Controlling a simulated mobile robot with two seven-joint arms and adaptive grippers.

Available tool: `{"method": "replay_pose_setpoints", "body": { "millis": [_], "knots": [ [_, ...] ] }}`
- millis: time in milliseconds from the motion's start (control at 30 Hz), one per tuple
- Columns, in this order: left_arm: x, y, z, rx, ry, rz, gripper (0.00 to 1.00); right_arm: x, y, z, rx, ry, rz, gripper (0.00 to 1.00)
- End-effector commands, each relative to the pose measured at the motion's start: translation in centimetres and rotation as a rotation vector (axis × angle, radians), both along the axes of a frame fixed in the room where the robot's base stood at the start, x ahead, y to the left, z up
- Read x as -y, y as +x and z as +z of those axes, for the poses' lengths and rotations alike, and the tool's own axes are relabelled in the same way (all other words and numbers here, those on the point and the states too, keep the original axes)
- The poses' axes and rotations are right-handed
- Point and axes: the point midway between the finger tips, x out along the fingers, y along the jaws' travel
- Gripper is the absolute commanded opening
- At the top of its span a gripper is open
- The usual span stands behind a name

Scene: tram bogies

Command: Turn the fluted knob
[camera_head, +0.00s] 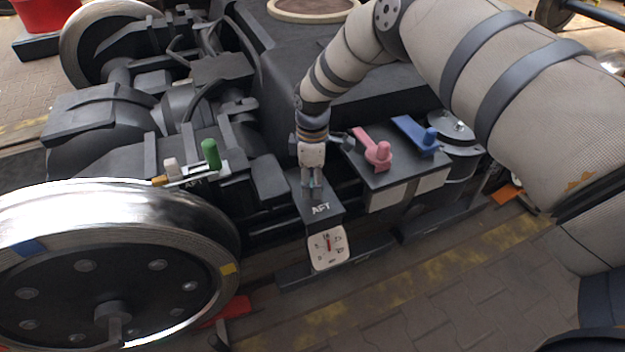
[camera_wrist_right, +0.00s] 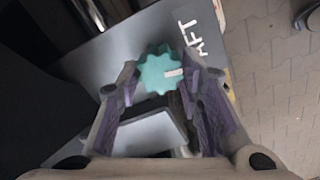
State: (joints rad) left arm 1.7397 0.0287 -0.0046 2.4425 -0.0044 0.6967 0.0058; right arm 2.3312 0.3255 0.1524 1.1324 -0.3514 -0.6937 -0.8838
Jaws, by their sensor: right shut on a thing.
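The fluted knob (camera_wrist_right: 158,72) is teal with a pale mark on its face, and it sits on a grey panel labelled AFT (camera_wrist_right: 200,30). In the right wrist view it lies between the fingertips of my right gripper (camera_wrist_right: 160,84), which is shut on it. In the head view my right gripper (camera_head: 312,180) points down at the AFT panel (camera_head: 321,208), and the knob is mostly hidden by the fingers. A white dial gauge (camera_head: 328,247) with a red needle sits just below the panel. My left gripper is not in view.
A pink lever (camera_head: 378,155) and a blue lever (camera_head: 424,138) stand on a box right of my gripper. A green handle (camera_head: 210,153) stands to the left. A large steel wheel (camera_head: 110,270) fills the lower left. Paved floor (camera_head: 450,290) is clear at the lower right.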

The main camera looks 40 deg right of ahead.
Motion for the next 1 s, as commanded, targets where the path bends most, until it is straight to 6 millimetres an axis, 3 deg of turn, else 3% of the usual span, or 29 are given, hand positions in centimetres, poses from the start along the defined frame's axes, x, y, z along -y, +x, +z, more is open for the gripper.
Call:
{"method": "replay_pose_setpoints", "body": {
  "millis": [400, 900, 933, 1000],
  "knots": [
    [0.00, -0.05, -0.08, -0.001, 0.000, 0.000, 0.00, -0.02, -0.15, -0.06, -0.002, 0.000, 0.149, 0.06],
    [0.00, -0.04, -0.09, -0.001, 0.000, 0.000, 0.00, -0.02, -0.17, -0.07, -0.002, 0.000, 0.164, 0.06],
    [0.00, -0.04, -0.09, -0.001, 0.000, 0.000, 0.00, -0.01, -0.16, -0.06, -0.002, 0.000, 0.164, 0.38],
    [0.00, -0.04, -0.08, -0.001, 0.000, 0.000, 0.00, -0.02, -0.15, -0.06, -0.002, 0.000, 0.164, 0.54]
  ]
}}
